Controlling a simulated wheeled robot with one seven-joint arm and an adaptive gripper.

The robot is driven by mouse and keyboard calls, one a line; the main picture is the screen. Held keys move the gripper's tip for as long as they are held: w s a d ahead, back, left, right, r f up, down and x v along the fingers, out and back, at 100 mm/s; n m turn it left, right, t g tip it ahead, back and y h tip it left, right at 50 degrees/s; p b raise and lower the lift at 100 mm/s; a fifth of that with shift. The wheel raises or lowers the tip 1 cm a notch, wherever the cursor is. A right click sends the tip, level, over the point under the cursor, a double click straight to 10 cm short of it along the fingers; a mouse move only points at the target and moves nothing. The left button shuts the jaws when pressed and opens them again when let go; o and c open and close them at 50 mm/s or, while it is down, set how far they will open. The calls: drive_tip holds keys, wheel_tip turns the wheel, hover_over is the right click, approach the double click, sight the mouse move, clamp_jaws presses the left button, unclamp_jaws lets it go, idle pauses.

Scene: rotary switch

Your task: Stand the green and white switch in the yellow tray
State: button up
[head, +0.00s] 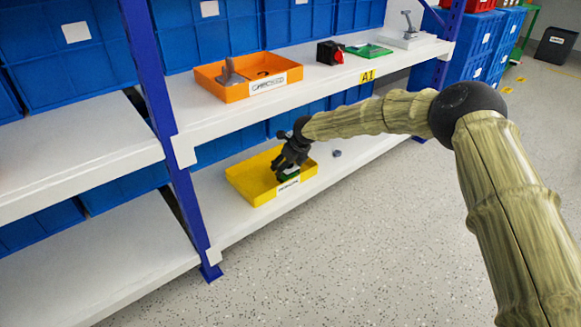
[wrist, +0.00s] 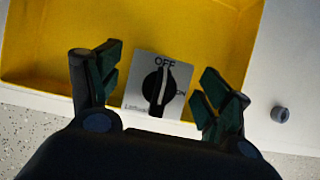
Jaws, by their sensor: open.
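The green and white switch (wrist: 152,98) is in the yellow tray (wrist: 215,55), near the tray's front wall. In the wrist view its white face with OFF lettering and a black knob faces my camera. My gripper (wrist: 160,85) is open, with one finger on each side of the switch and a visible gap on both sides. In the head view my gripper (head: 287,168) reaches down into the yellow tray (head: 245,187) on the lower shelf. The switch's underside is hidden.
A small grey part (head: 337,153) lies on the lower shelf right of the yellow tray. The upper shelf (head: 215,112) above holds an orange tray (head: 283,72), a black and red switch (head: 328,52), a green piece (head: 369,50) and a grey device (head: 407,38). A blue post (head: 165,95) stands left.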

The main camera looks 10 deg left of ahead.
drive_tip(key=shift+r, duration=0.1)
drive_tip(key=p+v, duration=0.2)
drive_tip(key=v, duration=0.1)
drive_tip(key=shift+r, duration=0.35)
drive_tip(key=s+d+p, duration=0.5)
drive_tip(key=s+d, duration=0.2)
drive_tip(key=d, duration=0.2)
drive_tip(key=shift+s+f+p, duration=0.35)
drive_tip(key=shift+f, duration=0.05)
drive_tip(key=shift+d, duration=0.1)
